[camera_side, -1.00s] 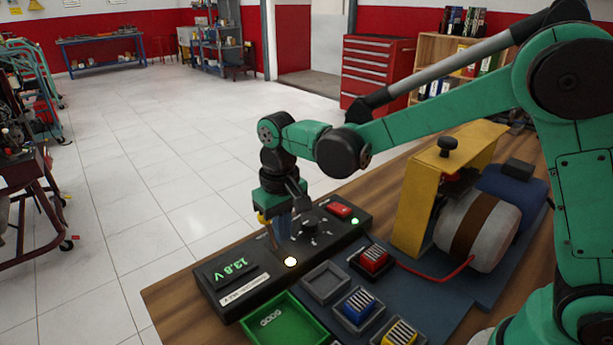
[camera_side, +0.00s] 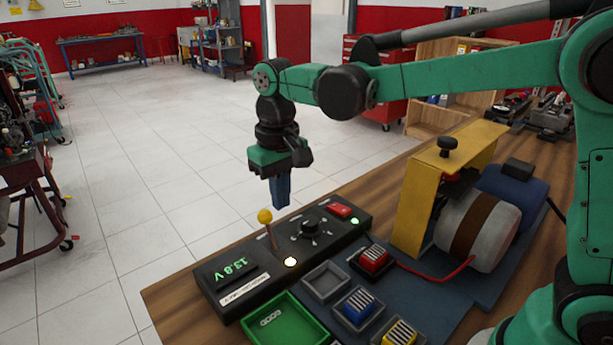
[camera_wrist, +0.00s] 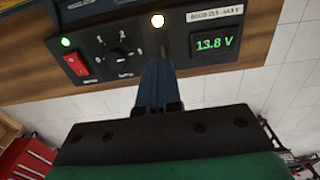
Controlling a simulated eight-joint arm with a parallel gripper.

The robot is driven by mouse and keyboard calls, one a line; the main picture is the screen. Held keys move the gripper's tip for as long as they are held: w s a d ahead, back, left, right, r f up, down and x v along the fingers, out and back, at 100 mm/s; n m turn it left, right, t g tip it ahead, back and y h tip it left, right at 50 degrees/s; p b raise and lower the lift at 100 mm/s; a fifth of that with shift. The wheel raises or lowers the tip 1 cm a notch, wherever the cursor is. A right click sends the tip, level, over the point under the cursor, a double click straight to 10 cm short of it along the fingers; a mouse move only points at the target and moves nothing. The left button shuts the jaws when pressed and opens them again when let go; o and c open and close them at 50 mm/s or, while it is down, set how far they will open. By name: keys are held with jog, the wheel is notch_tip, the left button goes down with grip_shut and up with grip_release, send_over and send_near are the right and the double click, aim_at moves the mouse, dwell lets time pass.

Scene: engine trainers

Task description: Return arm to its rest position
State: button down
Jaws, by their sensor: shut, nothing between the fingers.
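My gripper (camera_side: 281,205) is a pair of blue fingers under a green and black wrist. It is shut and empty, and it hangs in the air above the back edge of the black control panel (camera_side: 212,277). In the wrist view the shut fingers (camera_wrist: 157,75) point toward the panel. The panel's display (camera_wrist: 214,43) reads 13.8 V.
The panel also carries a rotary dial (camera_side: 309,228), a red switch (camera_side: 339,210) and a green light. A green tray (camera_side: 301,318), coloured blocks in sockets and a motor under a yellow bracket (camera_side: 419,200) stand on the wooden table. The air left of my gripper is free.

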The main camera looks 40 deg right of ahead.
jog(key=shift+d, duration=0.1)
jog(key=s+d+t, duration=0.7)
jog(key=s, duration=0.3)
jog(key=shift+d+f, duration=0.15)
jog(key=shift+d, duration=0.25)
